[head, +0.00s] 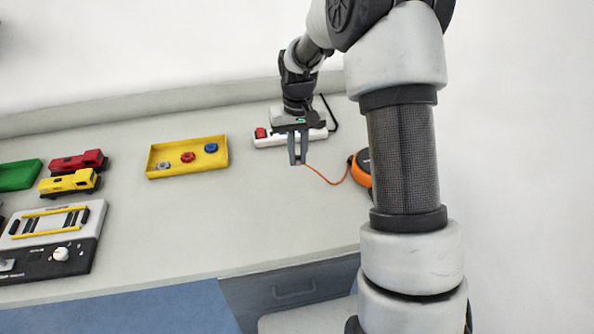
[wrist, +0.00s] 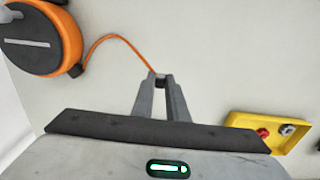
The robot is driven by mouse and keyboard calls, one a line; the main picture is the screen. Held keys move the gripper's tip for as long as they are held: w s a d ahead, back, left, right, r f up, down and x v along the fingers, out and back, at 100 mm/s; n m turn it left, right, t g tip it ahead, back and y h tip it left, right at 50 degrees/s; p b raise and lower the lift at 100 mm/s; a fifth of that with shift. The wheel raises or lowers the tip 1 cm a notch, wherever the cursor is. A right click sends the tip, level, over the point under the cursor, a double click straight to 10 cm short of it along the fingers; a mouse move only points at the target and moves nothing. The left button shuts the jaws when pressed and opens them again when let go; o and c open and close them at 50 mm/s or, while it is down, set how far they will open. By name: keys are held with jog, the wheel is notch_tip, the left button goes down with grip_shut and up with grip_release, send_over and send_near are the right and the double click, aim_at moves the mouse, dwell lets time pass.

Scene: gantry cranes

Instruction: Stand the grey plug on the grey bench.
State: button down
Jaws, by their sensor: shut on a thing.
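My gripper (head: 298,161) points down over the grey bench (head: 215,225), in front of the white power strip. In the wrist view my gripper (wrist: 161,78) is shut on a small dark grey plug (wrist: 160,83) between its fingertips. An orange cable (head: 326,178) runs from the plug to the orange reel (head: 362,168). The fingers hide most of the plug, and in the head view I cannot make it out. I cannot tell whether the plug touches the bench.
A white power strip (head: 270,139) with a red switch lies behind my gripper. A yellow tray (head: 160,172) with small knobs is to the left. Red (head: 80,162) and yellow (head: 70,182) toy vehicles and a control box (head: 50,252) stand further left. The bench's front middle is clear.

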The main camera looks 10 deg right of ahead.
aim_at(298, 164)
jog(key=shift+f, duration=2.6)
jog(key=c, duration=1.7)
grip_release()
jog(key=shift+c, duration=0.2)
jog(key=shift+r, duration=0.1)
